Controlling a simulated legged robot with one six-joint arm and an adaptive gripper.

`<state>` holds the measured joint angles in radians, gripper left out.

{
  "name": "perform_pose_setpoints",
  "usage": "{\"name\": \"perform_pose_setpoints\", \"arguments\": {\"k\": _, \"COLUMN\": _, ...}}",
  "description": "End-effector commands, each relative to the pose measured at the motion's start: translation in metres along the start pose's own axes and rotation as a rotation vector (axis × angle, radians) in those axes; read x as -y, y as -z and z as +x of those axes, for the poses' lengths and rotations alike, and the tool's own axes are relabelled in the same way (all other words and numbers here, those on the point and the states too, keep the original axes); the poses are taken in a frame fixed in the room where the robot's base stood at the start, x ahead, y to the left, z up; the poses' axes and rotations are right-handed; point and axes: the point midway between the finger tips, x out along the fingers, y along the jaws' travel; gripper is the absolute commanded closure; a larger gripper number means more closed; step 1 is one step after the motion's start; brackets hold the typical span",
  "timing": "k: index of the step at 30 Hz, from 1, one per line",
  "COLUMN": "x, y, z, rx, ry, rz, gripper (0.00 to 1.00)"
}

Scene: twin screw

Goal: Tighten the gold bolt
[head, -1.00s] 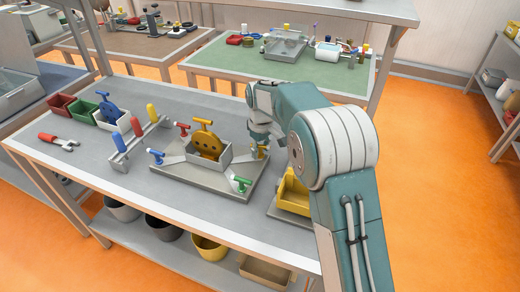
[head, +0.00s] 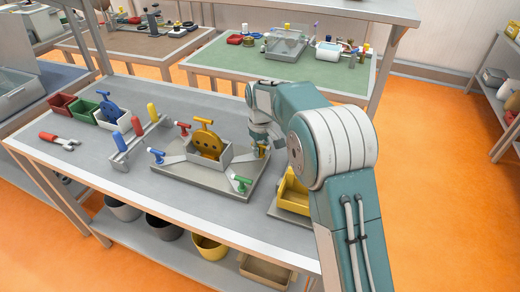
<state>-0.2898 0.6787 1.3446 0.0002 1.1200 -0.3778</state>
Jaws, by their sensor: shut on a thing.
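The gold bolt (head: 264,153) stands at the right back corner of a grey fixture plate (head: 215,190). Only a bit of its yellow handle shows, as my gripper (head: 261,146) covers the rest. My gripper points down and is shut on the bolt's handle. A gold round part with holes (head: 207,140) sits in a light box (head: 201,160) in the middle of the plate. Red (head: 184,128), blue (head: 157,156) and green (head: 240,183) T-handled bolts stand at the other corners.
A rack with upright blue, red and yellow handles (head: 138,138) stands to the left. A red-handled tool (head: 60,139) and small bins (head: 61,103) lie farther left. Free table shows at the left front.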

Motion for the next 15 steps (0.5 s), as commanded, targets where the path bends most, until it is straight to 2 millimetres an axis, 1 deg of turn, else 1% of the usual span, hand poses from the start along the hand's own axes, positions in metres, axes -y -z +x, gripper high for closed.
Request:
{"name": "perform_pose_setpoints", "arguments": {"k": 5, "x": -0.0014, "y": 0.0009, "z": -0.0021, "rx": -0.007, "ry": -0.002, "rz": 0.003, "gripper": 1.0}}
{"name": "perform_pose_setpoints", "arguments": {"k": 6, "x": -0.0014, "y": 0.0009, "z": -0.0021, "rx": -0.007, "ry": -0.002, "rz": 0.003, "gripper": 0.54}}
{"name": "perform_pose_setpoints", "arguments": {"k": 7, "x": -0.0015, "y": 0.0009, "z": -0.0022, "rx": -0.007, "ry": -0.002, "rz": 0.003, "gripper": 0.46}}
{"name": "perform_pose_setpoints", "arguments": {"k": 15, "x": -0.0009, "y": 0.0003, "z": -0.0014, "rx": -0.004, "ry": -0.001, "rz": 0.0, "gripper": 0.46}}
